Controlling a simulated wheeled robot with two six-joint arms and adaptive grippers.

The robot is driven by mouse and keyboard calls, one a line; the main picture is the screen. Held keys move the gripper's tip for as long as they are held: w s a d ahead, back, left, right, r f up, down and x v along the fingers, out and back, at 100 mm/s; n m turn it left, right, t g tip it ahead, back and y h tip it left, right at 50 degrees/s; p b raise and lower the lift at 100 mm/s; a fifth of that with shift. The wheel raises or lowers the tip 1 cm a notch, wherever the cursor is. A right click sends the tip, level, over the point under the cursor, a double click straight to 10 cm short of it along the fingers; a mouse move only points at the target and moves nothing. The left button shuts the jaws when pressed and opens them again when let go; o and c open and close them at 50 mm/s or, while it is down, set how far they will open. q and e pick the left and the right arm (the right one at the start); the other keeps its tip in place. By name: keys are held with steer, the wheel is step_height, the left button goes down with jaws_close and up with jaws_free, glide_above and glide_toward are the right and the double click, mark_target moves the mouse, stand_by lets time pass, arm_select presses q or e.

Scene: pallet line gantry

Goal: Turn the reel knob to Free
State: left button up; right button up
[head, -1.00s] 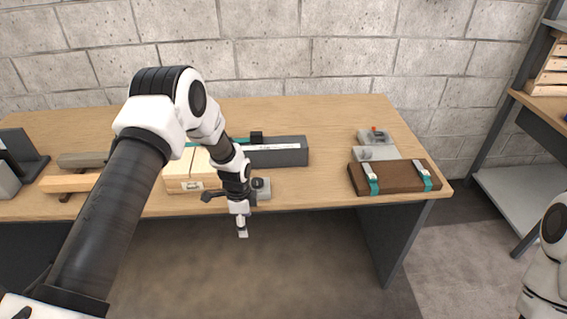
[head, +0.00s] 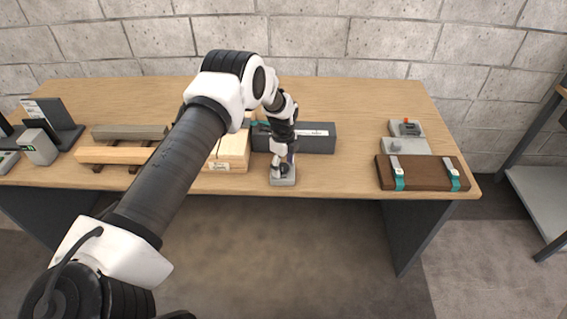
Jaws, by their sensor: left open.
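A small grey box with a dark knob (head: 283,178) sits at the front edge of the wooden table, left of centre. I take it for the reel knob, though its markings are too small to read. My left gripper (head: 283,168) points down right over this knob, with its fingers open and the knob partly hidden behind them. Whether the fingers touch the knob cannot be told. My right gripper is not in view.
A dark grey long box (head: 318,138) lies behind the knob, and a pale wooden block (head: 228,165) stands left of it. The table's middle right is clear.

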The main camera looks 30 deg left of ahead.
arm_select(q)
steer(key=shift+s+r, duration=0.3)
steer(key=c, duration=1.1)
steer(key=shift+c, duration=0.2)
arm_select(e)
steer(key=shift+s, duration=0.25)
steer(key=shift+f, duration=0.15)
